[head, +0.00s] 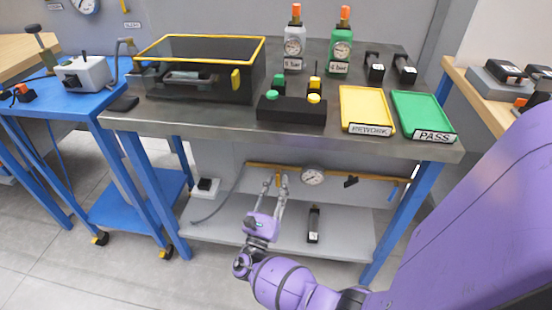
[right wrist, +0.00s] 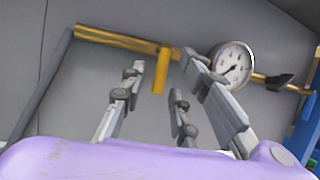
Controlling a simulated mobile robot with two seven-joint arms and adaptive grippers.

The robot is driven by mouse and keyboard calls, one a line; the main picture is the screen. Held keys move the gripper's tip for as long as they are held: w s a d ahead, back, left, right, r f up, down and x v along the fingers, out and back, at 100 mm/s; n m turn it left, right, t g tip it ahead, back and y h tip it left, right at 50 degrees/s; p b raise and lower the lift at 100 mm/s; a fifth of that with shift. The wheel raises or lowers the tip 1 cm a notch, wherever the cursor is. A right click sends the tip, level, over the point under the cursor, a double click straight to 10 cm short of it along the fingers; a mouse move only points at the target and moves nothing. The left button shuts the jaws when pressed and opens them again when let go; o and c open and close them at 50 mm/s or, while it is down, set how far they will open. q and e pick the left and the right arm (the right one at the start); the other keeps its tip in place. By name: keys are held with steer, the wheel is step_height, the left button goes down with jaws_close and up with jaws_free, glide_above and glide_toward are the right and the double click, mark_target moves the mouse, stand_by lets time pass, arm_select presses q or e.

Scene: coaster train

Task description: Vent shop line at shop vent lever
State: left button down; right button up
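The shop line is a brass-coloured pipe (head: 340,173) along the panel under the bench; it also shows in the right wrist view (right wrist: 110,38). A short yellow lever (right wrist: 160,72) hangs straight down from it, and in the head view the lever (head: 278,180) is small. A round white gauge (head: 313,176) sits right of the lever. My right gripper (head: 269,183) is open and points at the lever. In the right wrist view its fingers (right wrist: 163,75) show on either side of the lever, apart from it; the exact depth gap is unclear. My left gripper is out of view.
A black handle (head: 351,181) is on the pipe farther right. A lower grey shelf (head: 340,240) holds a black device (head: 314,224). The bench top (head: 225,118) overhangs the pipe, and blue legs (head: 397,225) flank the space. A grey hose (head: 222,200) hangs at left.

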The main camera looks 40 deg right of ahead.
steer(key=v, duration=1.2)
